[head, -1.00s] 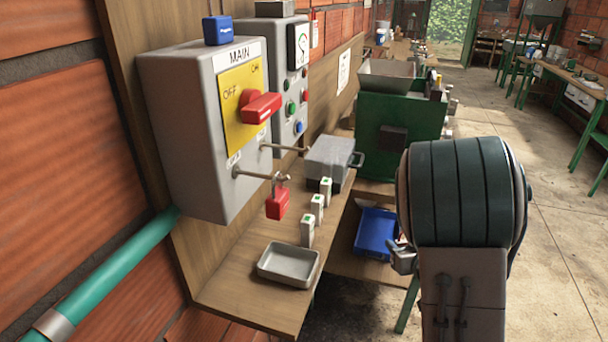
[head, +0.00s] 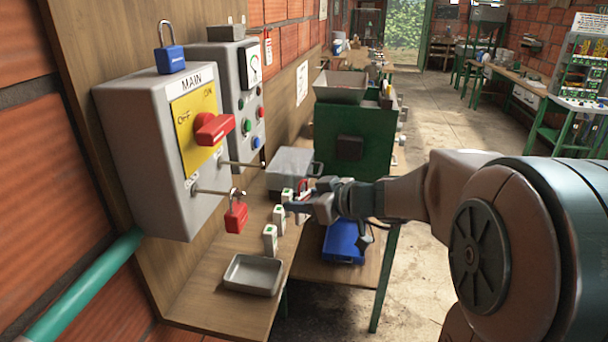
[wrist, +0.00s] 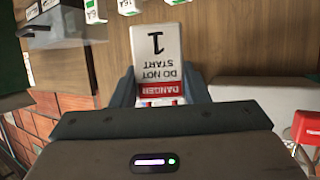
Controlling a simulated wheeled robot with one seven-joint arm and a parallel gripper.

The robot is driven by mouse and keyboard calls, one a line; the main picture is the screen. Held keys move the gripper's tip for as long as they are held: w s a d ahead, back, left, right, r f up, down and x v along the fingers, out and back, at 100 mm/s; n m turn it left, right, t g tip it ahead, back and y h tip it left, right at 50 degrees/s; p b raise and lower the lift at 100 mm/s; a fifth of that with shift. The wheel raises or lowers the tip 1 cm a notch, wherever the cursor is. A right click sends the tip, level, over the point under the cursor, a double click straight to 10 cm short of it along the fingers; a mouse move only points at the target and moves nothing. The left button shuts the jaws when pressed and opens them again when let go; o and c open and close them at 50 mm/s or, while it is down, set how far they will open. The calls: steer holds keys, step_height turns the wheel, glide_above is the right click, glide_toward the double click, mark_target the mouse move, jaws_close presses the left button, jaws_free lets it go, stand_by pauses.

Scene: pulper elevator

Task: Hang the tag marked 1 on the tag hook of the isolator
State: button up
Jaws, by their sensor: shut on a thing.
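The tag marked 1 (wrist: 157,60) is a white plate with a red DANGER band. It fills the middle of the wrist view, upside down. My gripper (wrist: 160,98) is shut on its red-banded end; in the head view my gripper (head: 300,204) is over the shelf, right of the isolator. The isolator (head: 140,150) is a grey box marked MAIN with a red handle on a yellow plate. Two thin rods stick out from it: a bare one (head: 240,164) and a nearer one (head: 212,192) with a red padlock (head: 236,217) hanging at its end. Their small labels are unreadable.
White blocks with green tops (head: 270,240) stand on the wooden shelf (head: 205,300) near my gripper. A grey tray (head: 252,276) lies in front. A grey lidded box (head: 288,168) and green machine (head: 350,140) stand behind. A blue padlock (head: 171,58) sits atop the isolator.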

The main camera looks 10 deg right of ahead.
steer(key=s+r+n+g+y+p, duration=0.1)
steer(key=s+r+n+g+y, duration=0.1)
steer(key=s+r, duration=0.6)
steer(key=w+a+p, duration=0.1)
steer(key=w+a, duration=0.1)
steer(key=a, duration=0.2)
steer(key=w+a+f+p, duration=0.1)
steer(key=w+a, duration=0.1)
steer(key=a, duration=0.3)
steer(key=shift+w+a, duration=0.15)
steer(key=shift+w, duration=0.15)
stand_by(0.4)
steer(key=shift+b, duration=0.4)
stand_by(0.5)
steer(key=o, duration=1)
steer(key=shift+o, duration=0.2)
